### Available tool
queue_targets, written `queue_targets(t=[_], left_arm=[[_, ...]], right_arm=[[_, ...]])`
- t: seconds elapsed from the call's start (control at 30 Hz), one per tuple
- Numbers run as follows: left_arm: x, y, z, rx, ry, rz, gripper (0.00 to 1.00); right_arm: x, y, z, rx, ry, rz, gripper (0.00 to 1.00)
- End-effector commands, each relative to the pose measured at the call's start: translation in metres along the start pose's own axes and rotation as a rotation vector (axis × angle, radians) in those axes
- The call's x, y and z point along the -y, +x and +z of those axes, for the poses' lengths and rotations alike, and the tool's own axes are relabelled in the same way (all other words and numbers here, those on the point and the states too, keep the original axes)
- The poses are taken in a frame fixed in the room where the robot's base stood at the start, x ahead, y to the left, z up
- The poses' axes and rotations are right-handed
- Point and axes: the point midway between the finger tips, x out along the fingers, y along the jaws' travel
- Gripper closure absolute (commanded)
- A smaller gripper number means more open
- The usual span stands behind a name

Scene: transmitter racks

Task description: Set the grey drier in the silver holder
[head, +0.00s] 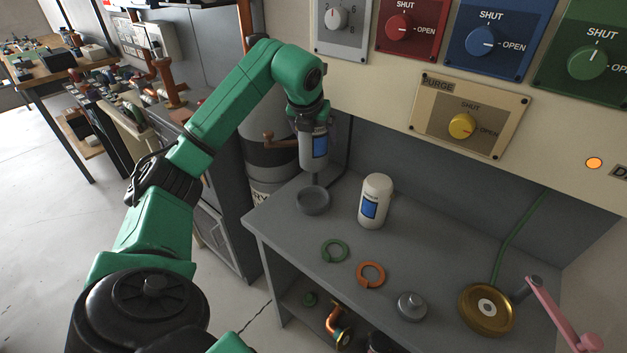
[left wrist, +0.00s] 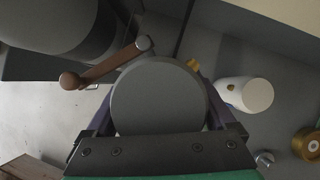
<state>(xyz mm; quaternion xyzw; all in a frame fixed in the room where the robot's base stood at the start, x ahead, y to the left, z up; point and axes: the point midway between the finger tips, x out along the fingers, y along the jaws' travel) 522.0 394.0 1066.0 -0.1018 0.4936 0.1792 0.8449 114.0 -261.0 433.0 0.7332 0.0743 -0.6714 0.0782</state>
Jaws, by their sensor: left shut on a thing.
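The grey drier (head: 314,152), a cylinder with a blue label, hangs upright in my left gripper (head: 313,122), which is shut on it. The round silver-grey holder (head: 313,203), a shallow cup, stands on the bench near its left edge. The drier is above this holder, with a visible gap between them. In the left wrist view the drier's round grey end (left wrist: 158,95) fills the middle between the fingers and hides what is beneath. My right gripper is not in view.
A white drier (head: 375,203) stands right of the holder. A green ring (head: 334,251), an orange ring (head: 370,274), a grey knobbed disc (head: 411,306) and a brass disc (head: 487,308) lie on the bench. A brown-handled lever (head: 280,142) is close left of the held drier.

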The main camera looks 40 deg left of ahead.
Motion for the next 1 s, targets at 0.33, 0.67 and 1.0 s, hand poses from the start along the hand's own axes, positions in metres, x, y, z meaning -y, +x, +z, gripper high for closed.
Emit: queue_targets(t=[0.33,0.67,1.0], left_arm=[[0.001,0.077,-0.044,0.001,0.001,-0.003,1.00],[0.001,0.114,-0.064,0.004,0.000,-0.004,1.00],[0.001,0.117,-0.067,0.001,0.001,-0.003,0.00]], right_arm=[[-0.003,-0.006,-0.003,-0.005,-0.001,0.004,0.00],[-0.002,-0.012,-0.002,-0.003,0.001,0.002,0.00],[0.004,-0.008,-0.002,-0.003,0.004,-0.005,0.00]])
